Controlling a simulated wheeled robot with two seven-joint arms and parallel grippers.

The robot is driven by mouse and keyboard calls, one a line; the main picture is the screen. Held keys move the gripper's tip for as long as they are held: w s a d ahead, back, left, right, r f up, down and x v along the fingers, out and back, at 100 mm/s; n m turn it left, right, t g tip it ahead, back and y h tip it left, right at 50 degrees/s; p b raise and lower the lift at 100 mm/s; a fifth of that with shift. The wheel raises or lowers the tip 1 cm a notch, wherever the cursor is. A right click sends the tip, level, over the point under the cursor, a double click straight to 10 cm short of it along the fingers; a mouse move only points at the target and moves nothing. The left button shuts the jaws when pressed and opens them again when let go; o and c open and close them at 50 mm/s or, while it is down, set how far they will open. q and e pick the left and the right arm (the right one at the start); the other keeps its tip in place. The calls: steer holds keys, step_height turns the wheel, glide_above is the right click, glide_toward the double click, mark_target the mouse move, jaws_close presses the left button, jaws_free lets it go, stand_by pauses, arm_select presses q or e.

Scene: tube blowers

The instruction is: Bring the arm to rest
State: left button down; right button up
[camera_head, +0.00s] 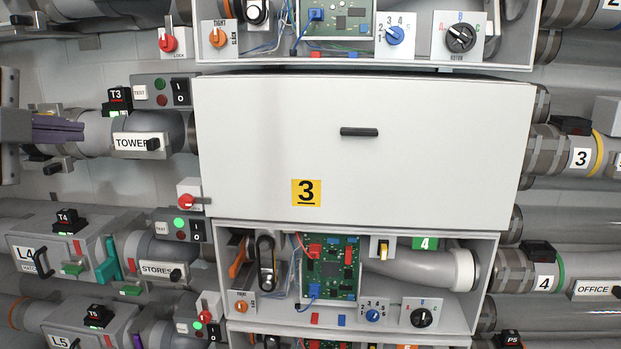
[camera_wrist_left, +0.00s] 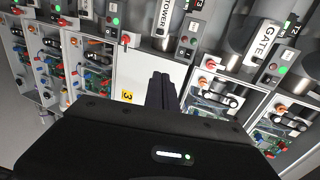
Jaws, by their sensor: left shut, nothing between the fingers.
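My left gripper (camera_head: 80,131) comes in from the left edge of the head view, in front of the pipes near the TOWER label. Its dark fingers are together and hold nothing. In the left wrist view the same gripper (camera_wrist_left: 162,80) points up the picture with its fingers closed, over the panels. The closed white door (camera_head: 270,130) of unit 3, with a black handle (camera_head: 360,132) and a yellow number plate (camera_head: 306,193), is to the right of the gripper and apart from it. My right gripper is not in view.
An open box marked 4 (camera_head: 425,243) with a circuit board (camera_head: 330,268) lies below the door. Another open box (camera_head: 350,55) is above. A TOWER pipe (camera_head: 100,133), a STORES label (camera_head: 157,269) and several switches, including a red knob (camera_head: 187,200), line the left side.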

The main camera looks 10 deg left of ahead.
arm_select(q)
steer(key=w+d+f+n+t+h, duration=0.2)
steer(key=w+d+n, duration=0.45)
steer(key=w, duration=0.35)
steer(key=w+d+f+n+g, duration=0.1)
steer(key=w+d+f+n, duration=0.15)
steer(key=w+f, duration=0.35)
steer(key=w+d+f+n+g, duration=0.1)
steer(key=w+d+f+n, duration=0.15)
steer(key=f, duration=0.55)
steer(key=w+d+f+n+g+h, duration=0.15)
steer(key=d+f, duration=0.25)
steer(key=f, duration=1)
steer(key=w+d+f+n+g, duration=0.2)
steer(key=w+d+f, duration=0.15)
steer(key=f, duration=0.95)
steer(key=s+d+f+n+g, duration=0.25)
steer(key=s+f, duration=0.35)
steer(key=f, duration=0.6)
steer(key=s+d+f+n+g, duration=0.1)
steer(key=s+d+f+g, duration=0.15)
steer(key=s+f, duration=0.7)
steer(key=s+d+f+g, duration=0.2)
steer(key=s+f, duration=0.7)
steer(key=s+d+f+n+g, duration=0.1)
steer(key=s+d+f+g, duration=0.1)
steer(key=s+f, duration=0.7)
steer(key=shift+s+g+h, duration=0.45)
steer(key=shift+s+g, duration=0.15)
steer(key=shift+g, duration=0.25)
